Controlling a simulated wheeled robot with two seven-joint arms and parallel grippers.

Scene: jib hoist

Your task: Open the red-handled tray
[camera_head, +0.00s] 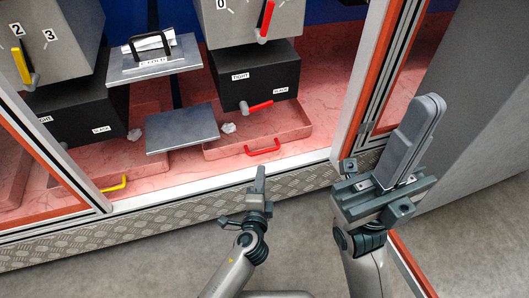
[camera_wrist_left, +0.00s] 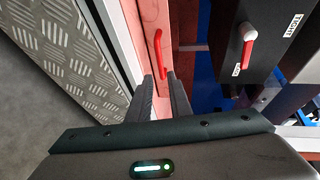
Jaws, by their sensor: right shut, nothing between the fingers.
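The red-handled tray (camera_head: 300,133) is a shallow pinkish-red tray on the cabinet floor, below a black box. Its red bar handle (camera_head: 263,147) is on its front wall; the handle also shows in the left wrist view (camera_wrist_left: 158,52). My left gripper (camera_head: 260,172) is in front of the handle, apart from it. In the left wrist view its two fingers (camera_wrist_left: 162,80) stand apart with nothing between them, and the handle lies just beyond the tips. My right gripper (camera_head: 432,103) is shut and empty, to the right by the cabinet's post.
A black box (camera_head: 270,75) with a red lever (camera_head: 256,106) stands over the tray's back. A grey plate (camera_head: 182,128) covers part of the tray's left side. A yellow handle (camera_head: 112,185) is at left. The cabinet post (camera_head: 365,85) bounds the right; the floor in front is clear.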

